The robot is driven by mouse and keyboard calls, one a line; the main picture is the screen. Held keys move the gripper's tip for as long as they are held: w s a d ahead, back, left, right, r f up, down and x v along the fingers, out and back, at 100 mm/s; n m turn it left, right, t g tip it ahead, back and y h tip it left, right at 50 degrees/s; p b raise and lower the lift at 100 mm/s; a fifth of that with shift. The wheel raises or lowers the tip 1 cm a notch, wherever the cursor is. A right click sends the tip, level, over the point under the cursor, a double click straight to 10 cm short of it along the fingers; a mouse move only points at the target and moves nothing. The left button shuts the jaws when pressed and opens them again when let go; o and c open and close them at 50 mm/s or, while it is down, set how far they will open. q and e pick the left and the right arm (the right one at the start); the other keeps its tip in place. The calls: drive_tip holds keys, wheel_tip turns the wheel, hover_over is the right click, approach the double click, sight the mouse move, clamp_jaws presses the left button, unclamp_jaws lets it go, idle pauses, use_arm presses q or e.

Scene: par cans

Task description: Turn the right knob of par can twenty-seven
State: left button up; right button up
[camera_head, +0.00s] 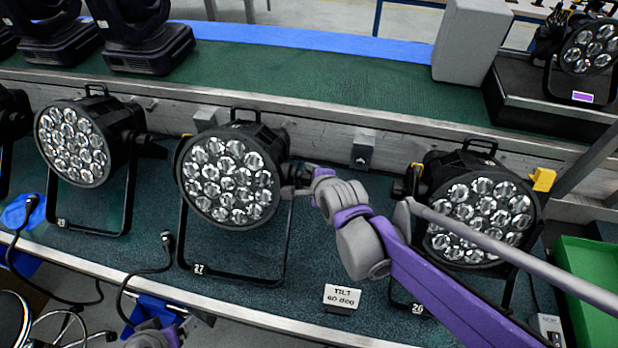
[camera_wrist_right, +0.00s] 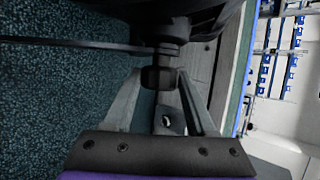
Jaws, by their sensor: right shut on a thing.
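Par can twenty-seven (camera_head: 229,180) stands on the green bench in the head view, its round face of several lenses tilted up and its number on the bracket (camera_head: 215,271) below. My right gripper (camera_head: 297,182) reaches in from the right at the can's right side. In the right wrist view its two fingers (camera_wrist_right: 160,95) are shut on the dark right knob (camera_wrist_right: 158,78), below the can's black body (camera_wrist_right: 180,15). The head view hides most of the knob behind the gripper. Part of my left gripper (camera_head: 155,336) shows at the bottom edge; its fingers cannot be made out.
Another par can (camera_head: 75,145) stands to the left and one (camera_head: 478,212) to the right, partly behind my right arm. A "TILT 60 deg" sign (camera_head: 342,297) stands in front. A black cable (camera_head: 150,268) lies left of can twenty-seven. A green bin (camera_head: 590,285) is at far right.

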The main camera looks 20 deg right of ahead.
idle(0.4)
drive_tip(key=o, duration=1.4)
drive_tip(key=shift+c, duration=0.2)
drive_tip(key=p+v, duration=0.2)
drive_tip(key=v, duration=0.8)
drive_tip(key=shift+s+r, duration=0.15)
drive_tip(key=shift+s, duration=0.25)
drive_tip(key=s+a+f+n+g, duration=0.1)
drive_tip(key=s+f+n, duration=0.3)
drive_tip(key=n, duration=0.7)
drive_tip(key=s+a+f+n+g, duration=0.2)
drive_tip(key=s+n, duration=0.4)
drive_tip(key=n, duration=0.5)
drive_tip(key=shift+s+f+n+g+y+p, duration=0.3)
drive_tip(key=shift+s+f+g+y+p, duration=0.1)
drive_tip(key=shift+f+g, duration=0.55)
